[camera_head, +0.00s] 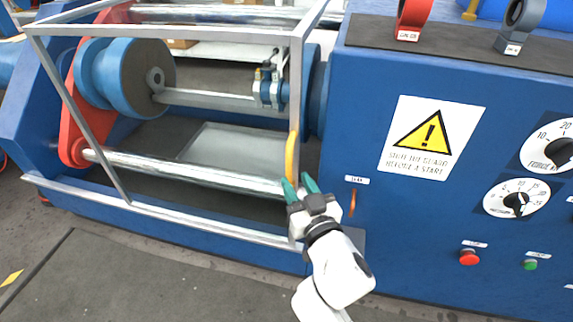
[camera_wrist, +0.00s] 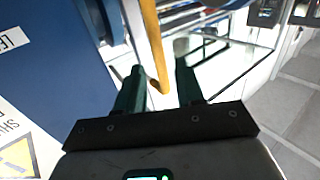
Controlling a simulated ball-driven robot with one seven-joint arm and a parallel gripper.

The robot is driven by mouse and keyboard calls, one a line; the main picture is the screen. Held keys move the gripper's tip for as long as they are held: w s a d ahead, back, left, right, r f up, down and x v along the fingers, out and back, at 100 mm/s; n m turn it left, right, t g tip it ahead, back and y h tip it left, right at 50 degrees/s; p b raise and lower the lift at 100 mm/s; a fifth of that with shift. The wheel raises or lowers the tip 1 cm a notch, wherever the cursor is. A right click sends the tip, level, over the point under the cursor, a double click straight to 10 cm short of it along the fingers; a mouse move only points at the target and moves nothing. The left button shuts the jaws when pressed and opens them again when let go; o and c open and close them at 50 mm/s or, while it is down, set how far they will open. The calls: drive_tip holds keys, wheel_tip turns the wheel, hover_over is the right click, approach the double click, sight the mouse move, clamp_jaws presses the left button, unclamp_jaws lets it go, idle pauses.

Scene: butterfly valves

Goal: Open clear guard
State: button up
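The clear guard (camera_head: 210,33) is a grey metal frame with a see-through pane, standing in front of the machine's opening at the left of the head view. A yellow handle (camera_head: 291,156) runs upright along its right edge; it also shows in the wrist view (camera_wrist: 153,45). My gripper (camera_head: 298,184) is at the handle's lower end, its green fingers pointing up. In the wrist view, my gripper (camera_wrist: 160,85) has its fingers apart, with the handle's lower end lined up between them and gaps on both sides. I cannot tell how deep the handle sits between them.
A blue control cabinet (camera_head: 350,245) stands right of the guard, with a warning sign (camera_head: 431,138), dials (camera_head: 517,199), a red button (camera_head: 469,257) and a green button (camera_head: 530,264). A small orange part (camera_head: 352,203) sticks out close to my gripper. The grey floor (camera_head: 130,285) in front is clear.

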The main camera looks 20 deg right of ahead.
sight(290, 170)
drive_tip(key=w, duration=0.6)
drive_tip(key=shift+d, duration=0.2)
clamp_jaws()
idle(0.4)
